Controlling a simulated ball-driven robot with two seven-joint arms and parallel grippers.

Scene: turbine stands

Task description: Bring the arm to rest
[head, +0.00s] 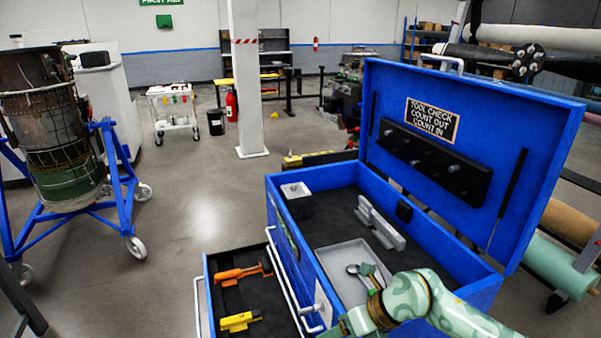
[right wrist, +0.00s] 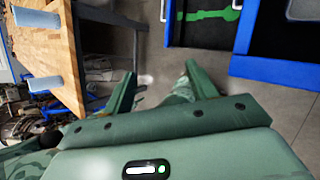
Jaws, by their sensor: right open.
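My right arm (head: 415,298) comes in at the bottom right of the head view, in front of the open blue tool chest (head: 480,292). Its hand is partly cut off by the bottom edge there. In the right wrist view my right gripper (right wrist: 160,88) is open, its two green fingers apart with no object seen between them. My left gripper is not in view.
The chest's raised lid (head: 545,135) stands behind the arm. An open drawer (head: 235,290) with orange and yellow tools juts out left. A grey tray (head: 345,262) lies in the chest. A wooden bench (right wrist: 105,60) shows in the wrist view.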

